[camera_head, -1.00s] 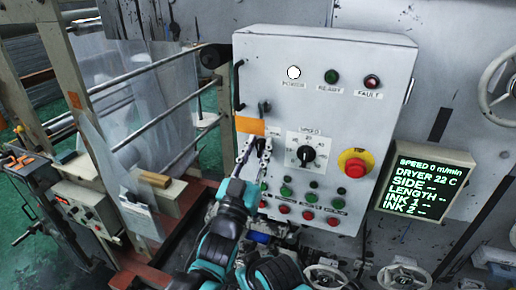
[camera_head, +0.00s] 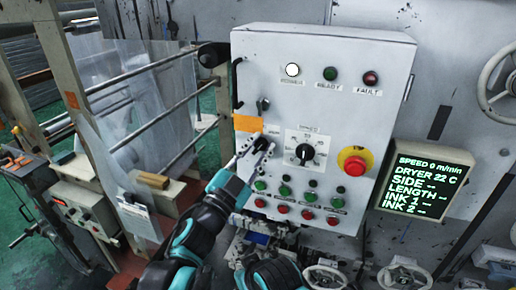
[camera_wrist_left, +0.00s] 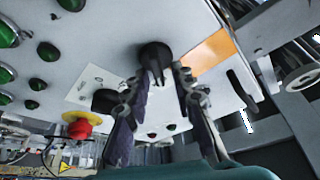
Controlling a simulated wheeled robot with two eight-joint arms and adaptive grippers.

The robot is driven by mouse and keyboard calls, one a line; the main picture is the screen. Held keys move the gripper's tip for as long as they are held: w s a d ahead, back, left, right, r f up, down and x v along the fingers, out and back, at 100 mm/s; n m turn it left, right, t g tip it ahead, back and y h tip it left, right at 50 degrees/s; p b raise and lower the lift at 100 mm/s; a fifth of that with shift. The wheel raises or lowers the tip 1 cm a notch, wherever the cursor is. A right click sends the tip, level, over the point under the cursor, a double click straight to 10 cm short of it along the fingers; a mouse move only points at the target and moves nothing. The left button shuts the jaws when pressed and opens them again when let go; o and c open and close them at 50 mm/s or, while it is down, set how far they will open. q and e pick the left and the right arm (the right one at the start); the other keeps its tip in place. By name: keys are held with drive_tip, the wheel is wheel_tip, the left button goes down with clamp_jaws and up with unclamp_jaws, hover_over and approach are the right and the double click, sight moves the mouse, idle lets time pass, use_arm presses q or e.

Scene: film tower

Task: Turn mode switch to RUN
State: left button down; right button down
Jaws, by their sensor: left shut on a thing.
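The mode switch (camera_head: 262,143) is a black knob on the grey control panel (camera_head: 352,73), just below an orange tag (camera_head: 248,124). My left gripper (camera_head: 257,147) is at this knob, with its arm coming up from below. In the left wrist view, the black knob (camera_wrist_left: 155,56) sits between the tips of the left gripper (camera_wrist_left: 157,78), which is shut on it. The fingers and the small label hide part of the knob, and I cannot read its position. My right arm shows low in the head view; its gripper jaws are not clear.
A speed dial (camera_head: 305,152) and a red emergency button (camera_head: 355,165) sit right of the switch. Green and red buttons (camera_head: 283,190) lie below. The white power lamp (camera_head: 292,70) is lit. A display (camera_head: 425,180) reads speed 0. A handle (camera_head: 237,85) is at the panel's left edge.

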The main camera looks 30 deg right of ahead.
use_arm(q)
drive_tip(key=shift+f+m+g, duration=0.1)
drive_tip(key=shift+m+g, duration=0.7)
drive_tip(key=shift+m, duration=0.6)
drive_tip(key=shift+s, duration=0.1)
drive_tip(key=c, duration=1.6)
unclamp_jaws()
drive_tip(key=shift+c, duration=0.2)
drive_tip(key=v, duration=1.2)
drive_tip(key=shift+d+f, duration=0.1)
